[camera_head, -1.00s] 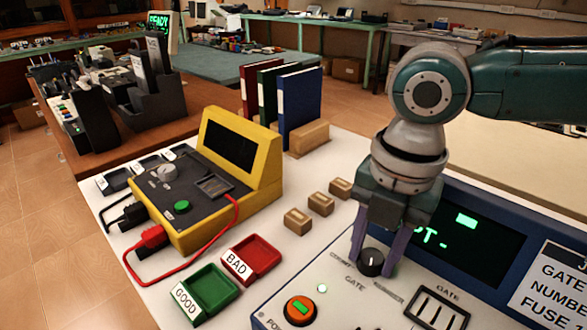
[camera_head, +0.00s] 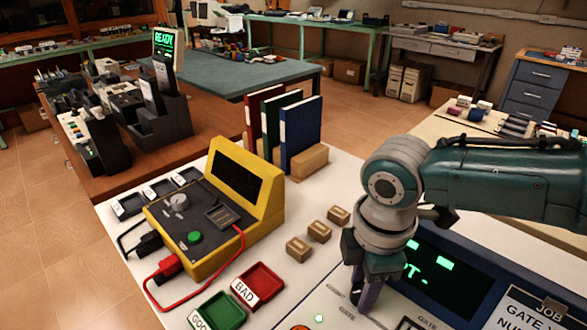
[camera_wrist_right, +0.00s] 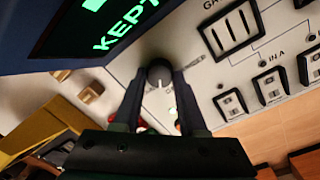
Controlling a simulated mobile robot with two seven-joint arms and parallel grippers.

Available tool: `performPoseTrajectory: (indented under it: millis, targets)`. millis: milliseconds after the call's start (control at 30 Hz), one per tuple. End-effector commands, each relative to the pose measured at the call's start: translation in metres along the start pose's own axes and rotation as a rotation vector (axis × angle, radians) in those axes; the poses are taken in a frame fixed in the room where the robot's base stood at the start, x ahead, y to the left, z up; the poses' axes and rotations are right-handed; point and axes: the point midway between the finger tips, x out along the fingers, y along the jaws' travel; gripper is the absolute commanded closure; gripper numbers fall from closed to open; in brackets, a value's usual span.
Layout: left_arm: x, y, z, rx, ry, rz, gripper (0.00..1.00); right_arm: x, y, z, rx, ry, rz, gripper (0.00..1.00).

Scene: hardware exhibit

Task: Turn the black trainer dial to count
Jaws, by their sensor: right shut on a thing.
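The black trainer dial (camera_wrist_right: 158,73) sits on the white panel between my right gripper's (camera_wrist_right: 159,84) two fingers in the right wrist view. The fingers are shut on it, and a white pointer mark shows on it, facing the gripper body. In the head view my right gripper (camera_head: 366,292) reaches down to the panel and largely hides the dial. The trainer's dark display (camera_head: 445,275) is partly covered by my right arm; in the wrist view its green letters read "KEPT". My left gripper is not in view.
A yellow meter box (camera_head: 215,215) with a red lead stands to the left. A red BAD tray (camera_head: 258,286), a green GOOD tray (camera_head: 218,312) and small wooden blocks (camera_head: 319,231) lie between. Upright binders (camera_head: 300,130) stand behind.

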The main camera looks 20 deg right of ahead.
Motion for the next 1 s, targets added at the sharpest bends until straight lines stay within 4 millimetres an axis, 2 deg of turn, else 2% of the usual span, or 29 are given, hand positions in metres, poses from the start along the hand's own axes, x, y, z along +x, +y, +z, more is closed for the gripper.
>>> performPoseTrajectory:
  millis: [200, 433, 1000]
  targets:
    - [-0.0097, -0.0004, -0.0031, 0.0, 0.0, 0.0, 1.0, -0.0021, 0.0001, -0.0007, 0.142, -0.007, -0.002, 1.0]
    - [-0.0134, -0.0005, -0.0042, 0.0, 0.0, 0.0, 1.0, -0.0014, 0.0005, -0.0007, 0.232, -0.012, -0.002, 1.0]
    - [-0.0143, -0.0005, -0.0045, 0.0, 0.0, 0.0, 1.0, -0.0008, 0.0008, -0.0007, 0.268, -0.014, -0.001, 1.0]
